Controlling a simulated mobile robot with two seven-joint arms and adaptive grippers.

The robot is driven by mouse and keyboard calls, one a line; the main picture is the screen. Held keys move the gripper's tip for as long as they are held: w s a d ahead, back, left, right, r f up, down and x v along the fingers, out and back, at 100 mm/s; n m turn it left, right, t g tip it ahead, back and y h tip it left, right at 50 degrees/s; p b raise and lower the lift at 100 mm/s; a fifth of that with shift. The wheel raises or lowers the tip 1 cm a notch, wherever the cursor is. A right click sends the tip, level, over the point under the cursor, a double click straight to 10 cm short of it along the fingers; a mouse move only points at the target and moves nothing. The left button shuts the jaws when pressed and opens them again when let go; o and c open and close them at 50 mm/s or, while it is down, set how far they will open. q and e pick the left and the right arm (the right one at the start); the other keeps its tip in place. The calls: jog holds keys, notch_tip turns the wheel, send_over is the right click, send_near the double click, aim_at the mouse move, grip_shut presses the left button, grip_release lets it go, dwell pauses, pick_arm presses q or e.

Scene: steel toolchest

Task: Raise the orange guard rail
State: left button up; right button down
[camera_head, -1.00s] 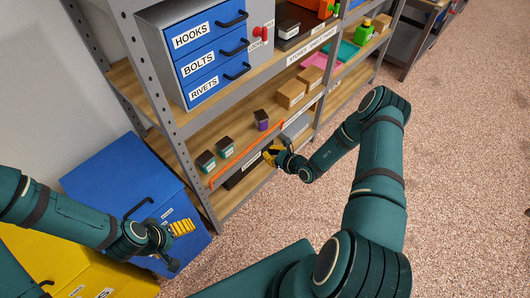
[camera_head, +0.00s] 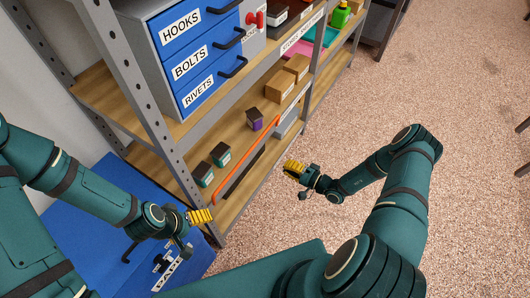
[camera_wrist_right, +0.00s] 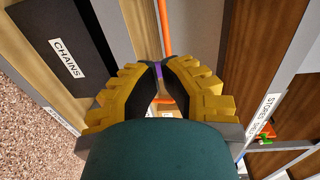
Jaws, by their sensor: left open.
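The orange guard rail (camera_head: 245,162) runs along the front of the shelf with the small jars. In the right wrist view the rail (camera_wrist_right: 162,28) runs down behind the fingertips, and the fingers hide part of it. My right gripper (camera_head: 293,168) is open and empty, out in front of the shelf and apart from the rail. Its two yellow-padded fingers (camera_wrist_right: 157,68) show a gap between their tips. My left gripper (camera_head: 202,216) is open, near the shelf's front left post, below the rail's near end.
Small dark-lidded jars (camera_head: 221,155) and a purple jar (camera_head: 254,119) stand behind the rail. Cardboard boxes (camera_head: 279,86) sit further right. A blue drawer cabinet (camera_head: 190,62) stands above, a blue bin (camera_head: 95,215) at lower left.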

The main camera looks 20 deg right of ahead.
jog(key=r+b+x, duration=0.1)
jog(key=b+x, duration=0.1)
jog(key=x, duration=1.2)
jog(key=shift+f+b, duration=0.3)
jog(key=shift+f, duration=0.2)
jog(key=p, duration=0.1)
jog(key=w+a+p, duration=0.1)
jog(key=shift+w+r+g+h+p, duration=0.15)
jog(key=shift+r+g+h+p, duration=0.1)
jog(key=shift+g+h+p, duration=0.05)
jog(key=shift+f, duration=0.1)
